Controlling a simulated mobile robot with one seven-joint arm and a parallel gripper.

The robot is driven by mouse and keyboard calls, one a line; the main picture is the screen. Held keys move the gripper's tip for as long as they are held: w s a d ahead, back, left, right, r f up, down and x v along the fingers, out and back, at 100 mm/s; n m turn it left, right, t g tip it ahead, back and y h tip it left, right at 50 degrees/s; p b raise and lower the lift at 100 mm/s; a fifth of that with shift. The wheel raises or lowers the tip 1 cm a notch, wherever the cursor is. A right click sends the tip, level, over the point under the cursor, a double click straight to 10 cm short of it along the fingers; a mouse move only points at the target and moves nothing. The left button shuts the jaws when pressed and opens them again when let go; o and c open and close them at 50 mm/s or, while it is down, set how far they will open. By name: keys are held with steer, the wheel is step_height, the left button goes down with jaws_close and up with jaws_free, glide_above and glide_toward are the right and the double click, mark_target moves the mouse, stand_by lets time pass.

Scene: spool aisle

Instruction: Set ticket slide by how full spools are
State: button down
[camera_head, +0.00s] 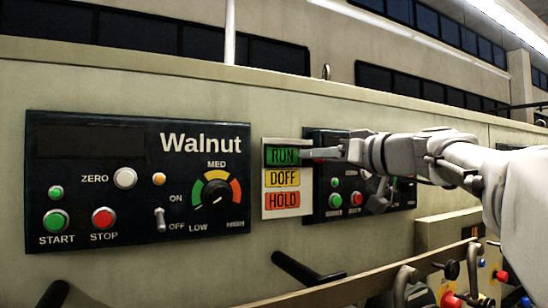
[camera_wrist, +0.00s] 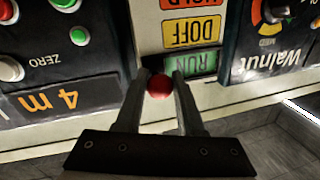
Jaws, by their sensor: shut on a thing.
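The ticket plate (camera_head: 287,222) is on the wall between two dark control panels, with a green RUN, a yellow DOFF and an orange HOLD label from top to bottom. My gripper (camera_head: 312,154) reaches in from the right at the RUN label (camera_head: 283,156). In the wrist view, where the plate is upside down, my gripper (camera_wrist: 160,82) is shut on a round red knob (camera_wrist: 159,87) beside RUN (camera_wrist: 190,66). The knob is hidden in the head view. No spools can be made out.
The Walnut panel (camera_head: 135,222) with buttons, switch and dial is left of the plate. A second panel (camera_head: 323,190) is on the right, partly behind my arm. Black handles (camera_head: 300,270) and a rail (camera_head: 370,282) stick out below.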

mark_target(303, 199)
steer(key=shift+f, duration=0.1)
steer(key=shift+f+b, duration=4.45)
steer(key=shift+b, duration=0.8)
steer(key=shift+c, duration=2.2)
jaws_free()
